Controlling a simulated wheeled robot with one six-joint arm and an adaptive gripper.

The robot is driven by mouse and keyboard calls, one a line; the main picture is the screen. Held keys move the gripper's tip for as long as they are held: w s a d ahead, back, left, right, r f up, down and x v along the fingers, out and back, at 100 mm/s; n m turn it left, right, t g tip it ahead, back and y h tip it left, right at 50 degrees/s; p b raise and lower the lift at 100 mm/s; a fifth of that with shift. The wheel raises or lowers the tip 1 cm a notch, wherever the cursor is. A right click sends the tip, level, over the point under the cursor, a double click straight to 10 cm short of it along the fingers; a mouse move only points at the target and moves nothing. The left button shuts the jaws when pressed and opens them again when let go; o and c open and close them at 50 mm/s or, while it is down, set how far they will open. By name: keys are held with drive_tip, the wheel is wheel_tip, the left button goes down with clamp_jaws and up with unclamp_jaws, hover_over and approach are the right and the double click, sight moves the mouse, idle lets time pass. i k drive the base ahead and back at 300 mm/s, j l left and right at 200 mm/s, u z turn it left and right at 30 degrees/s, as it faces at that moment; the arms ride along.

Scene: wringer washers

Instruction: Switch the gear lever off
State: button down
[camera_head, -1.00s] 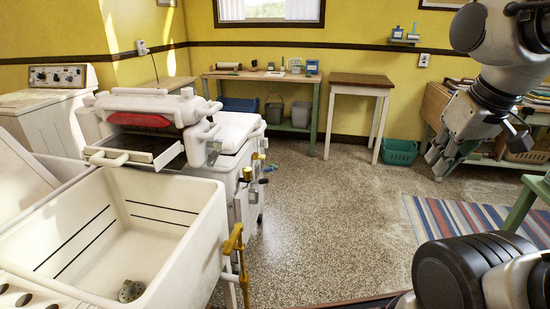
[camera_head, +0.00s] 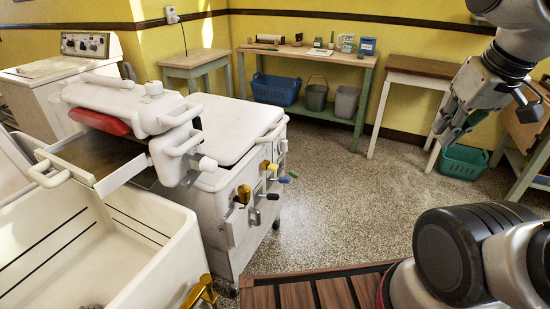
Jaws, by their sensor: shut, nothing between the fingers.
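The white wringer washer (camera_head: 235,130) stands left of centre, with the wringer head (camera_head: 130,105) and its red roller on top. My gripper (camera_head: 440,136) is shut and empty, pointing down at the upper right. It is well to the right of the washer and touches nothing.
A white sink tub (camera_head: 165,262) with a brass tap (camera_head: 202,292) is at the lower left. A green-legged bench (camera_head: 310,57) and a small wood-topped table (camera_head: 420,66) stand along the back wall. Speckled floor (camera_head: 340,200) is clear right of the washer. A brown slatted surface (camera_head: 320,292) lies below.

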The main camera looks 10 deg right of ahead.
sight(281, 180)
drive_tip(key=i+u, duration=0.15)
drive_tip(key=i, duration=0.7)
